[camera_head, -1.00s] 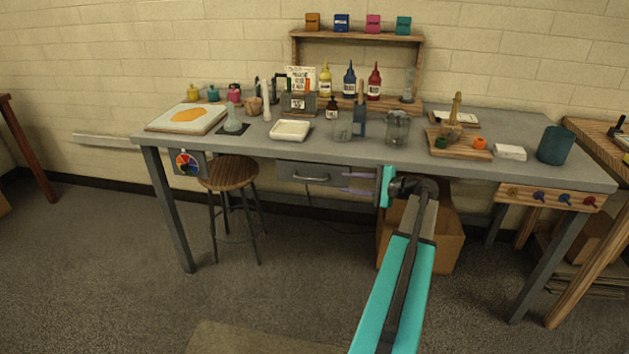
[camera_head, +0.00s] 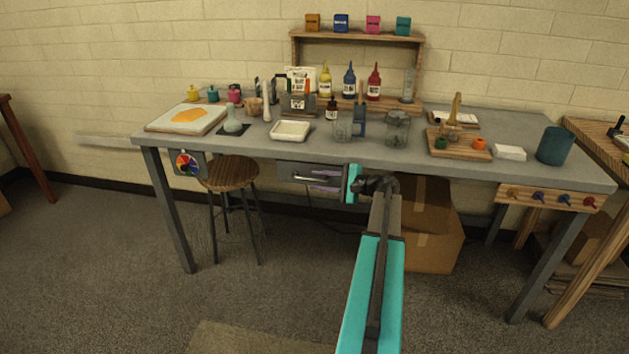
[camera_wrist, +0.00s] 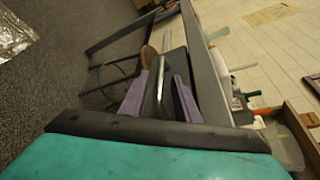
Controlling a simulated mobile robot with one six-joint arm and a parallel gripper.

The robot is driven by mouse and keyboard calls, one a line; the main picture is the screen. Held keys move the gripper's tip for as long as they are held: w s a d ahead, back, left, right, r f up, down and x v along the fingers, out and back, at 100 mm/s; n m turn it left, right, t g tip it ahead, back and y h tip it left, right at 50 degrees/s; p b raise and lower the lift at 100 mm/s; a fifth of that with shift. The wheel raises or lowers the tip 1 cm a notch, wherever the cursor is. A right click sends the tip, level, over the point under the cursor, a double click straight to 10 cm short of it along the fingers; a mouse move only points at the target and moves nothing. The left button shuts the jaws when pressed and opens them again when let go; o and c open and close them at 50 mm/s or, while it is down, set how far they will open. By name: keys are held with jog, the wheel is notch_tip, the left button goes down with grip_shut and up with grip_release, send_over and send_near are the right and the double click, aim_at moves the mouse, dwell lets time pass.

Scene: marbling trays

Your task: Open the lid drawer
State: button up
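The drawer (camera_head: 288,169) is a grey front under the left-centre of the workbench top, and it looks shut. Its silver bar handle (camera_head: 303,179) runs across the front. My gripper (camera_head: 317,180) is in front of the drawer's right part, its two purple fingers pointing left at the handle. In the wrist view the fingers (camera_wrist: 163,82) stand apart, and the handle (camera_wrist: 160,85) shows in the gap between them. I see no contact between the fingers and the handle.
A wooden stool (camera_head: 232,172) stands left of the drawer. A cardboard box (camera_head: 435,235) is on the floor behind my arm. The workbench (camera_head: 350,152) carries a white tray (camera_head: 290,130), glass jars and bottles. The floor before the drawer is clear.

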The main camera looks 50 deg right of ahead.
aim_at(299, 172)
jog(key=shift+x, duration=1.15)
grip_shut()
